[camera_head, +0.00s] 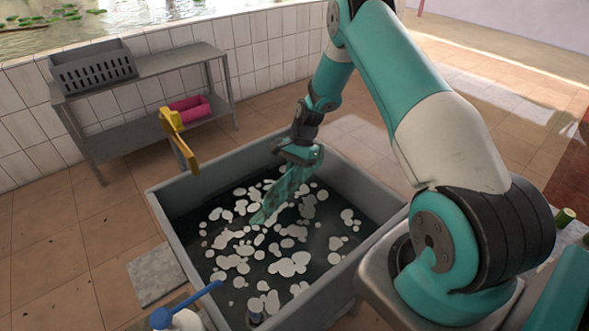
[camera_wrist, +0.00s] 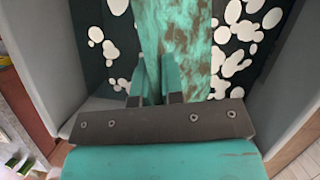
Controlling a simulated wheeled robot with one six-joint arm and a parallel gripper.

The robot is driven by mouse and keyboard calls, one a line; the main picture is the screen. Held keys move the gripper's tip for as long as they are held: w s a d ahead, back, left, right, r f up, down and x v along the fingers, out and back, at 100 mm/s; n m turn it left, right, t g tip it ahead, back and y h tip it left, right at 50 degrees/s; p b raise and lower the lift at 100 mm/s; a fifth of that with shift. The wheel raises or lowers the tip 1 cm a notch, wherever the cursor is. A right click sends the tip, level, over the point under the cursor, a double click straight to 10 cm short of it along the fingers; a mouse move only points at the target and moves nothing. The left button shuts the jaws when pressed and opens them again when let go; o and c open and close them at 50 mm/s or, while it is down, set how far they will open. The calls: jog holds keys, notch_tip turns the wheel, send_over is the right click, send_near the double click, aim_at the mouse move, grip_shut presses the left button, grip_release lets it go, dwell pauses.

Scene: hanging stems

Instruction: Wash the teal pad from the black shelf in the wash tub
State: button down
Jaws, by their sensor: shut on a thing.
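My gripper (camera_head: 300,156) is shut on the teal pad (camera_head: 283,194), which hangs down from it over the wash tub (camera_head: 164,221). The pad is long and flat, with brown dirt patches on its teal surface. Its lower end reaches the foamy water, and I cannot tell how deep it goes. In the wrist view the pad (camera_wrist: 190,45) stretches away from my gripper (camera_wrist: 155,88) between the tub walls. White foam patches (camera_head: 288,267) float on the dark water. The black shelf is not clearly in view.
A grey metal rack (camera_head: 150,66) with a grey crate (camera_head: 93,68) and a pink bin (camera_head: 190,109) stands by the tiled wall. A yellow piece (camera_head: 180,140) rises near the tub's far left rim. A blue-handled tool (camera_head: 187,304) lies at the front left. Tiled floor is open at left.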

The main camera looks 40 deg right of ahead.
notch_tip(320, 180, down, 18)
jog(key=b, duration=1.2)
jog(key=shift+r, duration=0.25)
jog(key=d+b, duration=0.2)
jog(key=d, duration=0.3)
jog(key=shift+w+d, duration=0.1)
jog(key=shift+d, duration=0.15)
dwell(2.7)
jog(key=shift+r, duration=0.15)
notch_tip(320, 180, up, 36)
jog(key=p, duration=2.6)
